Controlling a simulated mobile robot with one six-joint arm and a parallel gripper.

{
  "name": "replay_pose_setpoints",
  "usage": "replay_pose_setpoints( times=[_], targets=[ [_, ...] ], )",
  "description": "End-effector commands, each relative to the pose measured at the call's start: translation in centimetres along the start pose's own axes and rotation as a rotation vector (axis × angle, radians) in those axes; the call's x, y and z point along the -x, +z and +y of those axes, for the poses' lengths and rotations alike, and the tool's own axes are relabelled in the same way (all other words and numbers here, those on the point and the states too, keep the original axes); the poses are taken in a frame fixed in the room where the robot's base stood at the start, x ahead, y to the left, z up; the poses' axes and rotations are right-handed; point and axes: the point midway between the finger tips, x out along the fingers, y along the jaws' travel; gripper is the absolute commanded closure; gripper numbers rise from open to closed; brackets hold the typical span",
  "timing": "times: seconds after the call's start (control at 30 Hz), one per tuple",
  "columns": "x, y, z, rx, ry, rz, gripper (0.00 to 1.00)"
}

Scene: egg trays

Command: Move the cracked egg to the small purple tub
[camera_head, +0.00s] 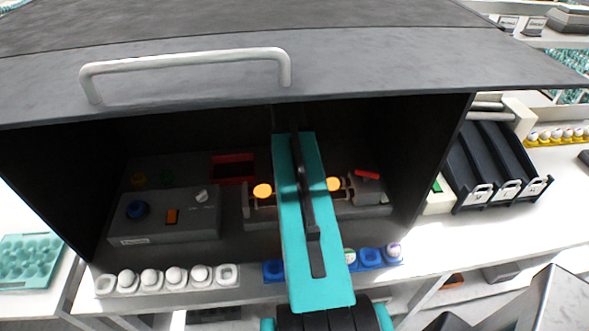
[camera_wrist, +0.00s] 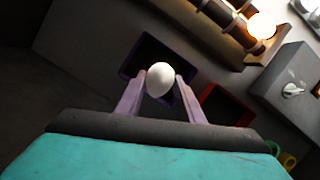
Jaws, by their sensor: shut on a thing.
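In the wrist view a white egg (camera_wrist: 160,76) sits between the two pale purple fingers of my gripper (camera_wrist: 159,84), which is shut on it. No crack shows on the side facing the camera. A small dark purple tub (camera_wrist: 127,69) lies behind and below the egg in that view, and the egg and fingers cover part of it. The egg looks held above the tub; how high, I cannot tell. In the head view my teal arm reaches into the dark hood and hides the gripper, the egg and the purple tub.
A red tub (camera_head: 232,167) stands beside the purple one. A grey control box (camera_head: 170,216) and a stand with glowing lamps (camera_head: 262,191) are inside the hood (camera_head: 435,140). A white egg rack (camera_head: 104,285) and a blue rack (camera_head: 370,259) line the front edge.

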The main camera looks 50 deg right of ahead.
Motion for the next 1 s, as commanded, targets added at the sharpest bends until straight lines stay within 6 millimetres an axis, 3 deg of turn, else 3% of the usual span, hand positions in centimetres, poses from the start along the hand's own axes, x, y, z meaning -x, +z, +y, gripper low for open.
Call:
replay_pose_setpoints(
  times=[0.1, 0.33, 1.0],
  targets=[
    [-1.8, -0.5, 0.0, 0.0, 0.0, 0.0, 0.72],
    [-3.3, -0.9, 0.1, -0.001, 0.0, 0.001, 0.72],
    [-3.6, -0.9, 0.1, -0.002, 0.0, 0.001, 0.72]
  ],
)
